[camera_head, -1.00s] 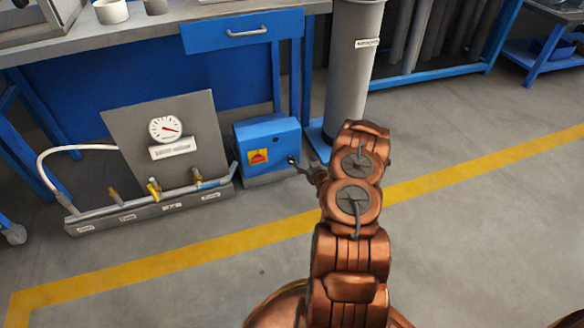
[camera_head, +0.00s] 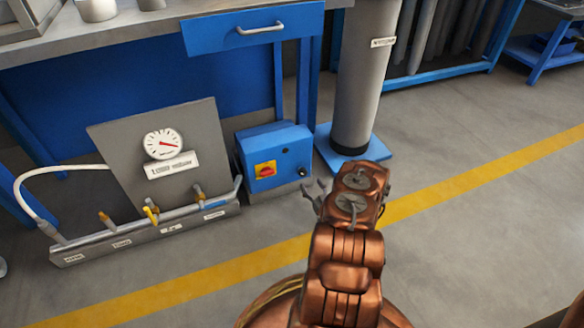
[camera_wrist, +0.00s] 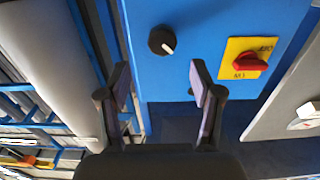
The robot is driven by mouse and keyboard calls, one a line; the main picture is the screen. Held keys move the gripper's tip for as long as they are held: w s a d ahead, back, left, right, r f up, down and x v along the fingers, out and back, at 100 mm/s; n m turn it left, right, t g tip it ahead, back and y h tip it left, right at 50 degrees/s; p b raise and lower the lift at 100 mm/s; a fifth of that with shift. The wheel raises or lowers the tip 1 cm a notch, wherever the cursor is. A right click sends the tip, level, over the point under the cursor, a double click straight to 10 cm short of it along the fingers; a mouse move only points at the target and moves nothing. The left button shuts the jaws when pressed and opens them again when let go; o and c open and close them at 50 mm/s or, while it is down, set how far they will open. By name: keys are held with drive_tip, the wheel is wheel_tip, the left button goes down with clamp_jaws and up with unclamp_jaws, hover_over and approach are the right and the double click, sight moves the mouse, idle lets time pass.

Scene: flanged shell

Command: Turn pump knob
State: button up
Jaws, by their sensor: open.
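The blue pump box (camera_head: 272,155) stands on the floor beside the gauge panel. In the wrist view its blue face (camera_wrist: 205,30) shows a round black knob (camera_wrist: 162,41) with a white pointer mark, and a red switch (camera_wrist: 250,62) on a yellow plate. In the head view a small dark knob (camera_head: 303,171) shows low on the right of the box face. My gripper (camera_head: 315,191) is just right of the box, apart from it. In the wrist view my gripper (camera_wrist: 160,82) is open and empty, with the black knob ahead between and beyond its fingertips.
A gauge panel (camera_head: 190,125) with a pipe manifold (camera_head: 150,228) and several valves stands left of the box. A grey cylinder (camera_head: 358,90) on a blue base stands behind right. A workbench (camera_head: 120,38) is above. Floor in front is clear.

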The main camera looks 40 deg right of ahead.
sight(304, 174)
drive_tip(key=b+x, duration=0.3)
drive_tip(key=x, duration=0.3)
drive_tip(key=shift+w+a, duration=0.1)
drive_tip(key=shift+w, duration=0.25)
drive_tip(key=shift+x, duration=0.9)
drive_tip(key=shift+c, duration=0.3)
drive_tip(key=c, duration=1.1)
